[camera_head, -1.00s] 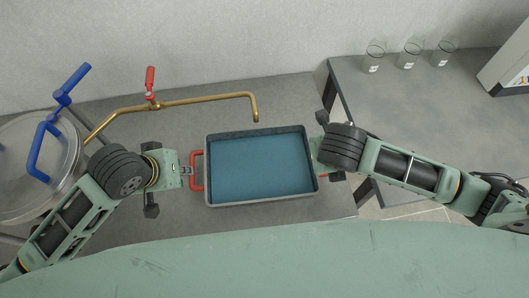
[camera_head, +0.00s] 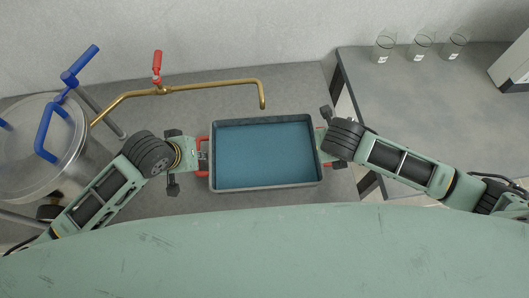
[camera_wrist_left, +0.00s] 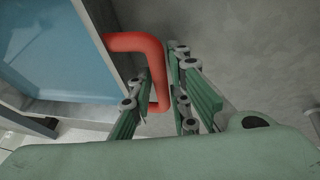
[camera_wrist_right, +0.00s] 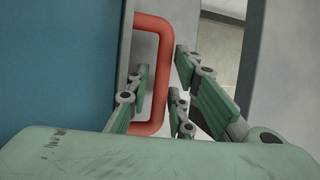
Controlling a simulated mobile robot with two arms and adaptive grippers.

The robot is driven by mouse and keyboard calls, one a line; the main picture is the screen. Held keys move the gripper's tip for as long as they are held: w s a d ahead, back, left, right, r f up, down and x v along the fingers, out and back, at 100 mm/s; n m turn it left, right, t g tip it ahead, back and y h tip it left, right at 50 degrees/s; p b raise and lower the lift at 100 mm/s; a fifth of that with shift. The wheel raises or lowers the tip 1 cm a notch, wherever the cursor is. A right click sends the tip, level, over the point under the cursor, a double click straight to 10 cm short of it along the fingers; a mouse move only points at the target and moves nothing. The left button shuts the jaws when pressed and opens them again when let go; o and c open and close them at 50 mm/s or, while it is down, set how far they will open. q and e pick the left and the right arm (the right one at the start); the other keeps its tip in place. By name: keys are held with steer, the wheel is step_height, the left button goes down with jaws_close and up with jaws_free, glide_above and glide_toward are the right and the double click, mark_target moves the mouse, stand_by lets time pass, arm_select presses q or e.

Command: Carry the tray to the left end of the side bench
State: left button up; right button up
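The tray (camera_head: 216,176) is a dark grey rectangular pan with a blue inside and a red handle at each short end. It is level over the grey side bench (camera_head: 190,205); I cannot tell whether it touches the top. The handles are partly hidden in the head view.
A brass pipe (camera_head: 205,88) with a red valve (camera_head: 157,65) runs behind the tray, its spout close to the back rim. A metal vessel (camera_head: 30,130) with blue handles stands at the left. Another table at right holds glass beakers (camera_head: 420,46). A gap separates the tables.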

arm_select(q)
steer(key=shift+w+d+f, duration=0.1)
steer(key=shift+w+f, duration=0.05)
steer(key=shift+f, duration=0.15)
arm_select(e)
steer(key=shift+w+d+f, duration=0.1)
steer(key=shift+f, duration=0.2)
arm_select(q)
steer(key=shift+c, duration=0.5)
arm_select(e)
steer(key=shift+c, duration=0.4)
arm_select(q)
jaws_close()
arm_select(e)
jaws_close()
arm_select(q)
steer(key=shift+r, duration=0.15)
arm_select(e)
steer(key=shift+r, duration=0.1)
